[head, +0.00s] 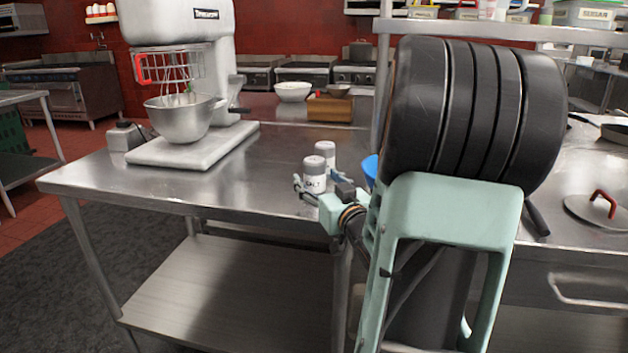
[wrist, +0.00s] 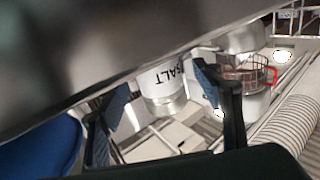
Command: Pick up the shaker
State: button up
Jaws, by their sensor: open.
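A white shaker with a grey top, lettered SALT (head: 314,180), stands upright near the front edge of the steel table. A second, similar shaker (head: 326,150) stands just behind it. My gripper (head: 318,183) is open, low at the table edge, with one finger to each side of the SALT shaker. In the wrist view the SALT shaker (wrist: 162,88) appears inverted between my two fingers (wrist: 165,115), with gaps showing beside it. I cannot tell whether either finger touches it.
A stand mixer (head: 213,60) with a metal bowl (head: 181,120) stands left on the steel table (head: 240,178). A blue bowl (head: 370,169) is right of the shakers, partly hidden by my arm. A wooden block (head: 331,107) and white bowl (head: 292,92) are farther back.

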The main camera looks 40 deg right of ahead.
jog(key=shift+x, duration=1.1)
jog(key=c, duration=1.2)
jog(key=shift+c, duration=1.1)
jog(key=shift+r, duration=0.1)
